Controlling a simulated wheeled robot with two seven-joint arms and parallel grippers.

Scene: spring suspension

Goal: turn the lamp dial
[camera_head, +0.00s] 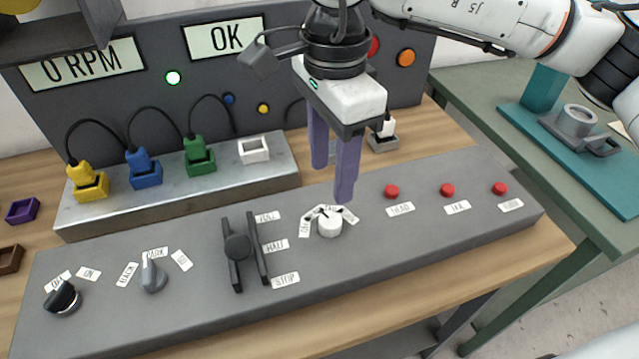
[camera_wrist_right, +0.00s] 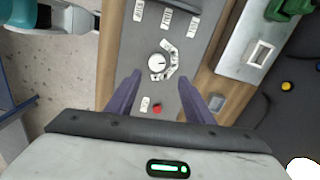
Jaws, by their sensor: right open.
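The lamp dial seems to be the round white knob (camera_head: 330,226) with a black pointer mark, set on the grey control panel (camera_head: 400,250). Small labels fan around its far side; their text is too small to read surely. In the right wrist view the white knob (camera_wrist_right: 158,64) lies ahead of the fingertips, between their lines. My right gripper (camera_head: 332,182) has purple fingers, is open and empty, and hangs above and behind the knob without touching it. It also shows in the right wrist view (camera_wrist_right: 164,86). My left gripper is not in view.
Red buttons (camera_head: 447,190) stand right of the knob, and a dark lever (camera_head: 238,248) stands left of it. Further left are a grey knob (camera_head: 153,275) and a black knob (camera_head: 62,298). Coloured plugs (camera_head: 144,168) sit on a metal block behind. A screen (camera_head: 225,38) reads OK.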

